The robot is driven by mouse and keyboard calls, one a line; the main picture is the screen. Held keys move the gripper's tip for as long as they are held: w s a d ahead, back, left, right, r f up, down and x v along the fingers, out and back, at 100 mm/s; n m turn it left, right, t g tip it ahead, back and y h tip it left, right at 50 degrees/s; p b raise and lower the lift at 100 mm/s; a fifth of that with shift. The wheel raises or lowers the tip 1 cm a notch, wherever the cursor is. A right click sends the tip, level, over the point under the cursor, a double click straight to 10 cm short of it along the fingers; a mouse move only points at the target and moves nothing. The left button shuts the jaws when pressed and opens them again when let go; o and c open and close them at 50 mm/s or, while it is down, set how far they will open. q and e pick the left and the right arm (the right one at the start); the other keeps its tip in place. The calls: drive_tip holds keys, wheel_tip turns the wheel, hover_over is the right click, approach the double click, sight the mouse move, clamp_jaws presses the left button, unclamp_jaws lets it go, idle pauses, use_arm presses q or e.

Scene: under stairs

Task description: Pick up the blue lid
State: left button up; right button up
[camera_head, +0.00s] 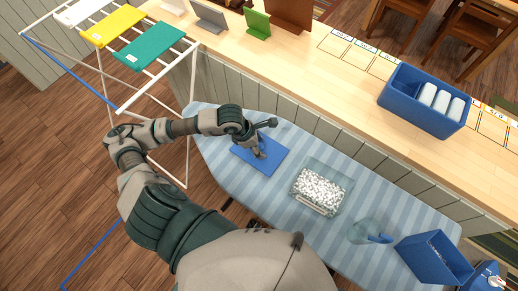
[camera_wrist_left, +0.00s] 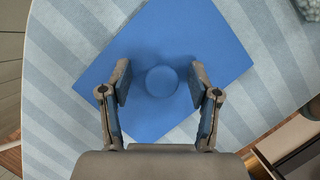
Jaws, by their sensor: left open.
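The blue lid (camera_head: 270,149) is a flat square that lies on the striped ironing board, left of the clear container. In the left wrist view the lid (camera_wrist_left: 180,38) fills the upper middle, with a round knob (camera_wrist_left: 162,81) at its centre. My left gripper (camera_head: 259,150) is over the lid. In the left wrist view its two fingers (camera_wrist_left: 160,82) are apart, one on each side of the knob, with nothing held between them. I cannot tell whether the fingers touch the lid. My right gripper is not in view.
A clear container of white pieces (camera_head: 320,188) stands right of the lid on the ironing board (camera_head: 225,125). Further right are a clear jug (camera_head: 366,231) and a blue bin (camera_head: 432,258). The wooden counter (camera_head: 300,70) runs behind, holding a blue box (camera_head: 424,101). A drying rack (camera_head: 110,80) stands left.

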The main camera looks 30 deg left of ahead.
sight(262, 145)
use_arm(q)
drive_tip(key=shift+s+f, duration=0.1)
clamp_jaws()
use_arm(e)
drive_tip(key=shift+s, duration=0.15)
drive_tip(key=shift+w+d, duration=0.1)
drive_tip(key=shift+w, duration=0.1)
